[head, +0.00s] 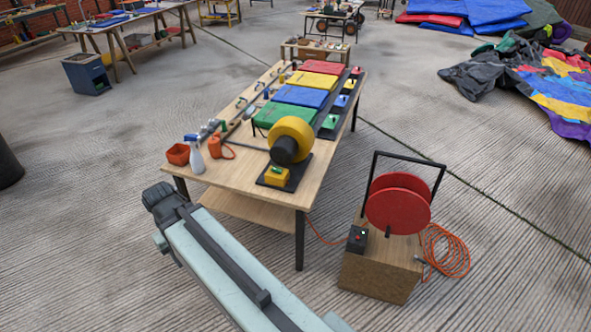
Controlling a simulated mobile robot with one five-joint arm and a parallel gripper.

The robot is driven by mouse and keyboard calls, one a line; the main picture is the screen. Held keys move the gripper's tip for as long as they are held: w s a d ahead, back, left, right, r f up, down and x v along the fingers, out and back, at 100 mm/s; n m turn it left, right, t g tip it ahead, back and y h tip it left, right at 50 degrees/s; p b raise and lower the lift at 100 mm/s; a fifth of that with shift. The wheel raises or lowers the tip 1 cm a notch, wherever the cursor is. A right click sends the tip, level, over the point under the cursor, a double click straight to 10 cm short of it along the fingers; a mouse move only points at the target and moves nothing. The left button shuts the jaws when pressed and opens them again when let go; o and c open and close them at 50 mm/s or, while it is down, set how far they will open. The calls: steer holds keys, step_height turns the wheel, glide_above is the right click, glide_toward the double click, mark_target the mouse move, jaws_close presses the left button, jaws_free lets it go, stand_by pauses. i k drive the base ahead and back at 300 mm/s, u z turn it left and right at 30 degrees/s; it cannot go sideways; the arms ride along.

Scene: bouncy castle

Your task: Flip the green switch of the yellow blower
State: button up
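The yellow blower (293,130), a round yellow housing with a black front, stands at the near right part of the wooden table. A small yellow switch box (276,178) sits in front of it on a black base plate (293,184). The green switch (277,169) is a small patch on top of the box; its position is too small to tell. My pale arm link reaches up from the bottom edge and ends in a dark joint left of the table's near edge, apart from the blower. I cannot make out gripper fingers anywhere.
A red cable reel (398,204) stands on a wooden box (381,275) at right.

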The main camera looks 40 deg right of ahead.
mark_target(276, 169)
steer(key=z, duration=0.25)
steer(key=i, duration=1)
steer(key=z, duration=0.05)
